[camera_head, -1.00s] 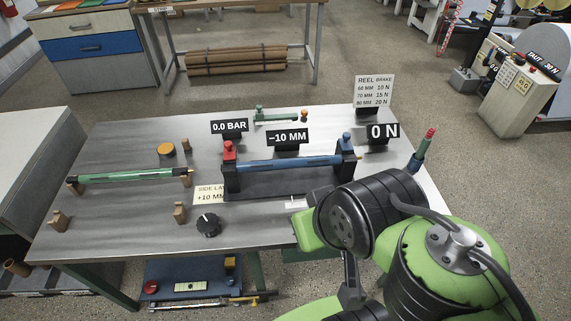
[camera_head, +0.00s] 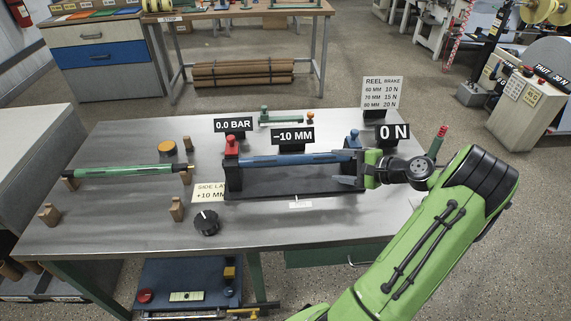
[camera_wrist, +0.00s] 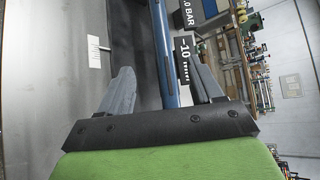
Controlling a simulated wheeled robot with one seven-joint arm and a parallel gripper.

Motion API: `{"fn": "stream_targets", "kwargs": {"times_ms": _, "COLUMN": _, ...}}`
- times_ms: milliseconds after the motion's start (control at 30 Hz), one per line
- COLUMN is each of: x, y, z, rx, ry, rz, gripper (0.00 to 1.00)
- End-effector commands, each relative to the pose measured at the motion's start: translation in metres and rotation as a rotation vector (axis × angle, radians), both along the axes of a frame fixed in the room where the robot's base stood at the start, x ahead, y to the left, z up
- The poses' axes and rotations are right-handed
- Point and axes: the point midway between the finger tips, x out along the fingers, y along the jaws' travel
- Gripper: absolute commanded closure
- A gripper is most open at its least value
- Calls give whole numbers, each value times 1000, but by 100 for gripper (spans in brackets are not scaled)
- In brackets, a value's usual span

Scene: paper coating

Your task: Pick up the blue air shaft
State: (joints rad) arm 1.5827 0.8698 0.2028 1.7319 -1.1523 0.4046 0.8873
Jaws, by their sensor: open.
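The blue air shaft (camera_head: 290,159) lies level across a dark stand on the metal table, between a red-topped support (camera_head: 232,152) at left and a blue-topped support (camera_head: 354,143) at right. My gripper (camera_head: 349,169) is at the right end of the stand, its fingers pointing left. In the wrist view the blue shaft (camera_wrist: 165,55) runs between the two spread grey fingers of my gripper (camera_wrist: 160,88), nearer the right finger. The fingers are apart and I see no grip on the shaft. The shaft's right end is partly hidden by my gripper in the head view.
A green shaft (camera_head: 125,171) rests on wooden blocks at left. Signs reading 0.0 BAR (camera_head: 233,125), -10 MM (camera_head: 293,135) and 0 N (camera_head: 392,133) stand behind the stand. A black knob (camera_head: 206,222) sits in front. The table's front right is clear.

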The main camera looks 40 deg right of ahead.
Motion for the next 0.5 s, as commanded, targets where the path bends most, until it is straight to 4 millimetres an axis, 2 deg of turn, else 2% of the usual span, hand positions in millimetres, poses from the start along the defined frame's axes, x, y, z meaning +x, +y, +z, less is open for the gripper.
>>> {"fn": "stream_targets", "kwargs": {"times_ms": 100, "x": 29, "y": 11, "z": -16, "rx": 0, "ry": 1, "rz": 10, "gripper": 35}}
{"fn": "stream_targets", "kwargs": {"times_ms": 233, "x": 57, "y": 19, "z": -28, "rx": -1, "ry": 2, "rz": 10, "gripper": 35}}
{"fn": "stream_targets", "kwargs": {"times_ms": 500, "x": 92, "y": 27, "z": -41, "rx": -4, "ry": 3, "rz": 8, "gripper": 35}}
